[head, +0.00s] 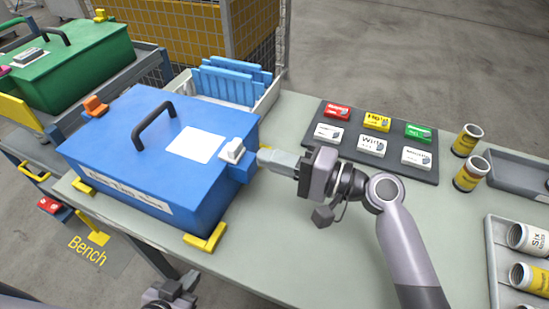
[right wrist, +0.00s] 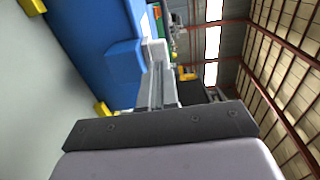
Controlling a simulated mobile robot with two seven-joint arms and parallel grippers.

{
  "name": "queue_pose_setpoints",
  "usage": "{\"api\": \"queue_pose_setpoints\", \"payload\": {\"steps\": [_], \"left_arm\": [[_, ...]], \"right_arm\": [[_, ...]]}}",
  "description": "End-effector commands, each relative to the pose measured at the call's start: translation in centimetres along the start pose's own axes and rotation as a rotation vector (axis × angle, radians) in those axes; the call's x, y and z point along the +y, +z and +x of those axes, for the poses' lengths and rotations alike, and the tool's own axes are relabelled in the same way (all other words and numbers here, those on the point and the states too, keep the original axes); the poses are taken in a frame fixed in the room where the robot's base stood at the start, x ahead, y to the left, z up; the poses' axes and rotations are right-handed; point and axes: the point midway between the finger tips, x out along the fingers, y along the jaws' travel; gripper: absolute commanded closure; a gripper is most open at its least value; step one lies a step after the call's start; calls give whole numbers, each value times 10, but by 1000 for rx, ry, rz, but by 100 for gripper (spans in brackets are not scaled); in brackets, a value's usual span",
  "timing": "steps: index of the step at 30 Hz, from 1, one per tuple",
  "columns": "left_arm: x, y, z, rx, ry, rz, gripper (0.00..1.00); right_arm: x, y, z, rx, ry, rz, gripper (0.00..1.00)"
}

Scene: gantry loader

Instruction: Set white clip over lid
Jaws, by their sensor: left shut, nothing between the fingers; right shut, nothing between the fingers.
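A blue box (head: 120,150) with a closed lid, a black handle and a white label stands on the bench. The white clip (head: 232,151) is at the lid's right edge, above a blue block on the box's side. My right gripper (head: 264,158) is shut and empty, its tips pointing at the clip from the right. In the right wrist view, the shut fingers (right wrist: 157,84) reach up to the white clip (right wrist: 156,50); I cannot tell whether they touch it. My left gripper (head: 178,287) is shut and empty, low in front of the bench.
An orange clip (head: 95,106) is at the lid's left edge. Yellow corner stops (head: 205,238) sit at the box's base. A rack of blue plates (head: 232,85) stands behind. A dark panel of coloured and white blocks (head: 370,137) and several cans are at right. The bench front is clear.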

Motion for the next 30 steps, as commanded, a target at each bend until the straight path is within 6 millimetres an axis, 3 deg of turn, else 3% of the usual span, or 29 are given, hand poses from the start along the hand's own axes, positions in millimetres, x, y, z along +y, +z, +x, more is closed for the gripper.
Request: {"api": "queue_pose_setpoints", "payload": {"steps": [6,12,18,30], "left_arm": [[1,9,6,0,2,-1,100],[0,14,10,0,0,-1,100],[0,15,11,-1,0,-1,100],[0,15,11,-1,-1,0,100]], "right_arm": [[3,0,-49,3,4,-3,100],[2,0,-84,2,2,-1,100],[0,0,-99,1,0,0,100],[0,0,-100,1,0,0,100]]}}
